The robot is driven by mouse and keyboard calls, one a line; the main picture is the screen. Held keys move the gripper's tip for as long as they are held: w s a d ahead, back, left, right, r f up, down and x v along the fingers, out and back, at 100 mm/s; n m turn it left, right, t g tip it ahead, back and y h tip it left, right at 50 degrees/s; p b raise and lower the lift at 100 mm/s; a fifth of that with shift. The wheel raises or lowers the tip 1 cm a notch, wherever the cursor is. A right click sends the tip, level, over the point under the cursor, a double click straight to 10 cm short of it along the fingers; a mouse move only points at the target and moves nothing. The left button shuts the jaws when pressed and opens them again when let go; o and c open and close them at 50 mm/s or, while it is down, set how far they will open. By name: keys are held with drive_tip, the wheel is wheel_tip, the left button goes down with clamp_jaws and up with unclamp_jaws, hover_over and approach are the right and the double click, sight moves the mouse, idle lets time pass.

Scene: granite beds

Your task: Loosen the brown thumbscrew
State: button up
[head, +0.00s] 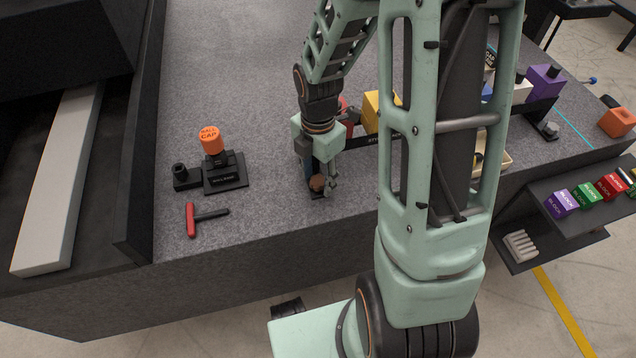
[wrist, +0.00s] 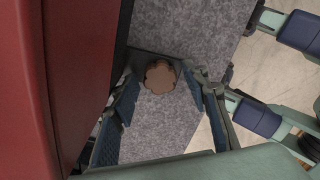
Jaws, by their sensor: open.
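The brown thumbscrew (wrist: 160,76) has a lobed round head and shows between the fingers of my gripper (wrist: 165,110) in the wrist view. In the head view the brown thumbscrew (head: 317,183) is low on the granite bed, close to its front edge. My gripper (head: 322,182) points down over it with its fingers apart. A gap shows between the screw head and the fingers on both sides in the wrist view. The screw's shank and what it is threaded into are mostly hidden.
A red surface (wrist: 60,80) fills the left of the wrist view, close to the gripper. A yellow block (head: 378,112) stands behind the arm.

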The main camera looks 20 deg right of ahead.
drive_tip(key=shift+r, duration=0.15)
wheel_tip(320, 180, up, 6)
drive_tip(key=p, duration=0.6)
wheel_tip(320, 180, up, 12)
idle(0.7)
drive_tip(key=shift+w, duration=0.1)
